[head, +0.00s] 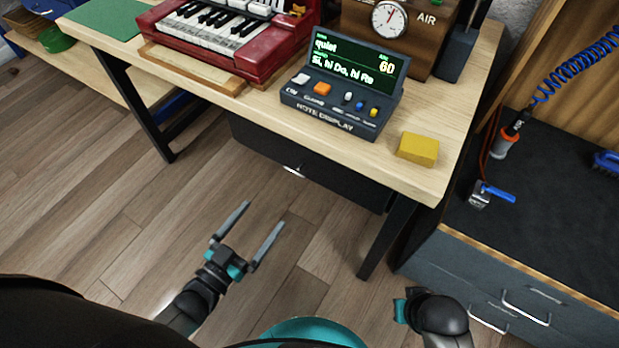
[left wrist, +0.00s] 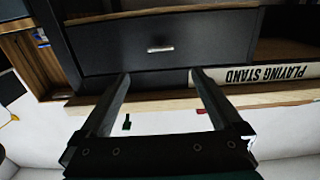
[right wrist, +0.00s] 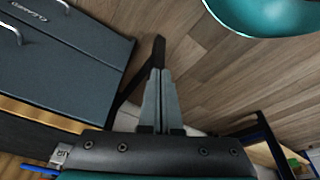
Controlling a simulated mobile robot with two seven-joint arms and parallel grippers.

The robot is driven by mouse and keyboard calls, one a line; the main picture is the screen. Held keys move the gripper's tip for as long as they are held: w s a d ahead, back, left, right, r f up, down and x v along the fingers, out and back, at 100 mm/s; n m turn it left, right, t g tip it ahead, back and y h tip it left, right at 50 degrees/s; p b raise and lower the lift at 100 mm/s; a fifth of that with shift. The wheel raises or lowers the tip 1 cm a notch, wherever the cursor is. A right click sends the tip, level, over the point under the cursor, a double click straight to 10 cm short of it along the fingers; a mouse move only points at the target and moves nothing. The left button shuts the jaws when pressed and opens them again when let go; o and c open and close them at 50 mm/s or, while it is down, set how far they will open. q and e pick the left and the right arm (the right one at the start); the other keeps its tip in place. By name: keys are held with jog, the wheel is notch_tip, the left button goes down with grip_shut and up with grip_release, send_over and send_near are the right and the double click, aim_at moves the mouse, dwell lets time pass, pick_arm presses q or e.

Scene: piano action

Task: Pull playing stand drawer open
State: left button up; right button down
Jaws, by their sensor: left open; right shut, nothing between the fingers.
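The playing stand (head: 455,160) is a light wooden table with black legs. Its dark drawer (head: 300,165) hangs under the top and looks shut, with a small silver handle (head: 293,171). In the left wrist view the drawer front (left wrist: 110,52) and handle (left wrist: 160,49) lie ahead of the fingers, beside a "PLAYING STAND" label (left wrist: 258,76). My left gripper (head: 264,214) is open and empty, apart from the handle, its fingers pointing toward the drawer; it also shows in the left wrist view (left wrist: 161,74). My right gripper (right wrist: 161,72) is shut and empty, away from the drawer.
On the stand are a red keyboard (head: 215,38), a note display (head: 340,100), a yellow block (head: 418,148) and an air gauge box (head: 400,30). A grey cabinet (head: 480,270) with silver handles stands right, near my right gripper. The wooden floor before the drawer is clear.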

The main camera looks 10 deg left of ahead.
aim_at(295, 171)
pick_arm(q)
jog(key=shift+b+x, duration=2.15)
jog(key=shift+x, duration=5.35)
pick_arm(e)
notch_tip(295, 171, up, 9)
jog(key=w+t, duration=0.1)
jog(key=w, duration=0.1)
jog(key=shift+t, duration=0.3)
jog(key=shift+a, duration=0.1)
pick_arm(q)
jog(key=shift+a, duration=0.1)
jog(key=shift+c, duration=0.4)
grip_shut()
